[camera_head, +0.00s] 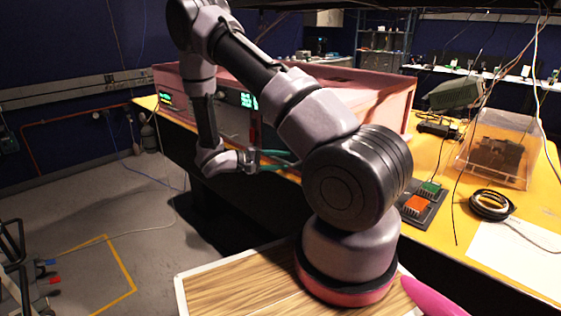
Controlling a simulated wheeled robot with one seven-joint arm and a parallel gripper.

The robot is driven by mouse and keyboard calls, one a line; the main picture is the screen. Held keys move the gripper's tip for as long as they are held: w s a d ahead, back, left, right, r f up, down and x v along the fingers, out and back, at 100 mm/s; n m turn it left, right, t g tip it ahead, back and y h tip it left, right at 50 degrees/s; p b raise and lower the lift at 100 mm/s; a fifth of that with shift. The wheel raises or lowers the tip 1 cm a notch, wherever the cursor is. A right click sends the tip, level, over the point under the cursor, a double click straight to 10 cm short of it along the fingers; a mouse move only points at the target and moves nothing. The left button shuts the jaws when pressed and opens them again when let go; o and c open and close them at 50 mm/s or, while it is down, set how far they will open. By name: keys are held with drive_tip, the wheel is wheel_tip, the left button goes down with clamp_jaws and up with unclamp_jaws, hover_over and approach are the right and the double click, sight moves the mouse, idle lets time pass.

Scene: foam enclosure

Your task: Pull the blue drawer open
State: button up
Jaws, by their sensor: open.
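My gripper (284,160) is at the end of my arm, left of the picture's centre. Two thin teal parts, which look like its fingers, point right with a gap between them. The gripper is open, and I see nothing held in it. It is in front of the near side of a pink foam enclosure (385,100) on the yellow table. I cannot make out a blue drawer; my arm covers much of the enclosure's front. I cannot tell whether the fingers touch anything.
The yellow table (440,205) carries a clear box (498,155), a coiled black cable (491,205), a board with orange and green blocks (421,206) and a dark green device (456,93). Small green displays (247,100) show at the enclosure's front. The grey floor (130,215) at left is mostly open.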

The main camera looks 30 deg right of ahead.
clamp_jaws()
idle(1.4)
